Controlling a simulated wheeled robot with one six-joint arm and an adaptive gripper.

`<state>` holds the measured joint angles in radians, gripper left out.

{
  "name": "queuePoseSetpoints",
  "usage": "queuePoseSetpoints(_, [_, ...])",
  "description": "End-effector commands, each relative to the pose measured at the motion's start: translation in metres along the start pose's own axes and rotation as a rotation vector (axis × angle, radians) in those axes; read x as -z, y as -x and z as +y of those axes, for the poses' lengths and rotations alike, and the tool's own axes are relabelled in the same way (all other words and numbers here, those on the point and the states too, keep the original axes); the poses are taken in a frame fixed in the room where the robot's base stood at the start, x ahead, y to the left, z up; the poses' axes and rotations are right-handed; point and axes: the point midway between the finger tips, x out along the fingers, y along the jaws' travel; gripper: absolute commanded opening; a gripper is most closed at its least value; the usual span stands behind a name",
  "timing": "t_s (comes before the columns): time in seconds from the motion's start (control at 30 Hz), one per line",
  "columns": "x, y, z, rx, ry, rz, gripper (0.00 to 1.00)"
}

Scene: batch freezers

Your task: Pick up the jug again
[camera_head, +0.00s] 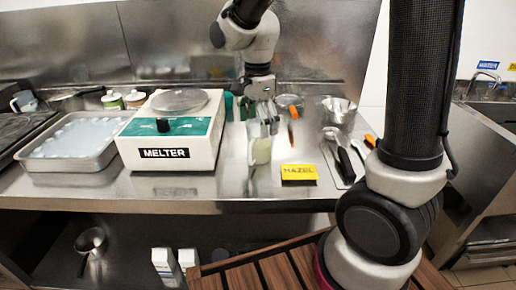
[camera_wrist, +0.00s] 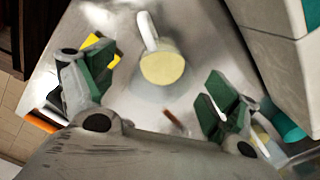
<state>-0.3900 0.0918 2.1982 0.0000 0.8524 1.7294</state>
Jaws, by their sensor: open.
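The jug (camera_head: 261,151) stands on the steel counter between the melter and the yellow HAZEL card. In the wrist view the jug (camera_wrist: 162,67) looks clear-walled, with pale yellow contents and a light handle pointing to the top of the picture. My gripper (camera_head: 264,124) is over the counter, just above and behind the jug in the head view. In the wrist view its green-padded fingers (camera_wrist: 148,92) are spread wide, with the jug beyond them and roughly between them. Nothing is held. Whether a finger touches the jug cannot be told, but a gap shows on both sides.
The white and green melter (camera_head: 172,140) stands close to the left. The HAZEL card (camera_head: 299,172) lies right of the jug. A tray with dark-handled tools (camera_head: 345,163) and a metal bowl (camera_head: 338,110) are farther right. A steel pan (camera_head: 72,143) is far left.

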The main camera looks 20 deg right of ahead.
Motion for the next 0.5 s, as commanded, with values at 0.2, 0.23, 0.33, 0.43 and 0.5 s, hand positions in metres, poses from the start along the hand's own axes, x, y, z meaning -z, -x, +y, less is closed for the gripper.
queuePoseSetpoints(0.2, [0.004, -0.032, -0.006, -0.004, 0.001, 0.001, 0.88])
queuePoseSetpoints(0.23, [0.004, -0.037, -0.007, -0.005, 0.001, 0.001, 0.88])
queuePoseSetpoints(0.33, [0.004, -0.05, -0.007, -0.002, 0.002, 0.0, 0.88])
queuePoseSetpoints(0.43, [0.004, -0.057, -0.007, 0.0, 0.002, 0.0, 0.88])
queuePoseSetpoints(0.5, [0.004, -0.058, -0.008, 0.001, 0.002, 0.0, 0.88])
